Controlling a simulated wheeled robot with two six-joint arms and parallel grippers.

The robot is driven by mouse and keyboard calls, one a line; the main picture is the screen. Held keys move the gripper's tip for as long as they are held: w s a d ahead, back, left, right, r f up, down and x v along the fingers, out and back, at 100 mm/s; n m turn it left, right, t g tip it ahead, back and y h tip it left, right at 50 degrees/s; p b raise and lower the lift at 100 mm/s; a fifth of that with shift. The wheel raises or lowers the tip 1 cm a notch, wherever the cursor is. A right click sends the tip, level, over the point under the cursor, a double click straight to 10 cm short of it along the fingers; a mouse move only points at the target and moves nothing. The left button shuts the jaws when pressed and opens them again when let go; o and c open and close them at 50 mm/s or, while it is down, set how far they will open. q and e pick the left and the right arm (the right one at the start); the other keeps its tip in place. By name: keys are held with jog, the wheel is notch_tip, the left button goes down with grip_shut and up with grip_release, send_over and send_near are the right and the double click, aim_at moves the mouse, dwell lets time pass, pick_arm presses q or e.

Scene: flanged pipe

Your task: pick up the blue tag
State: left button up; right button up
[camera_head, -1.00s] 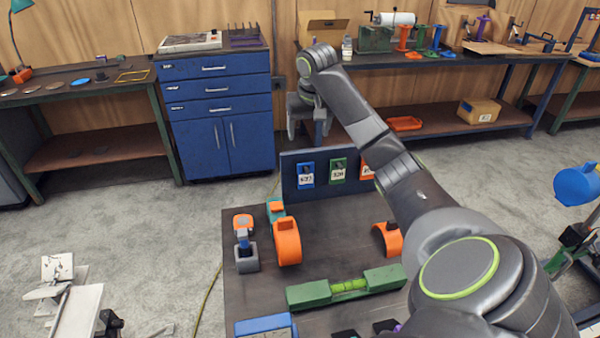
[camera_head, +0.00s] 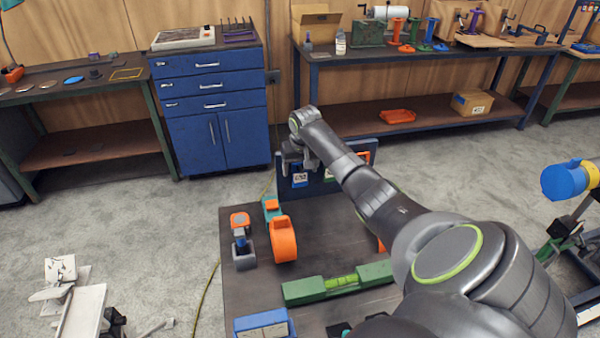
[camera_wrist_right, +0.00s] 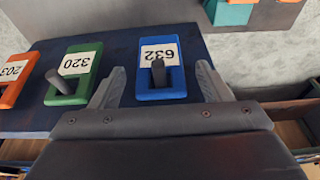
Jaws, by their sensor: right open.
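The blue tag (camera_wrist_right: 148,87) hangs on a dark upright board (camera_wrist_right: 25,119) and carries a white label reading 632, upside down in the right wrist view. In the head view the blue tag (camera_head: 299,181) shows only partly, just below my right gripper (camera_head: 297,162). In the right wrist view my right gripper (camera_wrist_right: 160,88) is open, with one finger on each side of the blue tag; whether they touch it I cannot tell. My left gripper is not seen.
The green tag (camera_wrist_right: 69,90) reading 320 hangs close beside the blue one, by one finger. An orange tag (camera_wrist_right: 12,82) is farther along. On the bench (camera_head: 240,293) stand an orange clamp-like part (camera_head: 284,243) and a green level (camera_head: 325,286).

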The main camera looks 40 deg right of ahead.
jog(key=shift+w+d+f, duration=0.1)
jog(key=shift+w+f, duration=0.1)
jog(key=shift+f, duration=0.45)
jog(key=shift+c, duration=0.4)
jog(key=c, duration=1)
jog(key=shift+o, duration=0.2)
jog(key=shift+r, duration=0.1)
jog(key=shift+r+b, duration=0.2)
jog(key=shift+b, duration=0.3)
jog(key=shift+s+a, duration=0.35)
jog(key=shift+s, duration=0.3)
jog(key=shift+s+a, duration=0.3)
jog(key=shift+s, duration=0.3)
jog(key=s+a+b, duration=0.2)
jog(key=s+a, duration=0.5)
jog(key=s, duration=0.6)
jog(key=shift+s+a, duration=0.15)
jog(key=shift+a, duration=0.05)
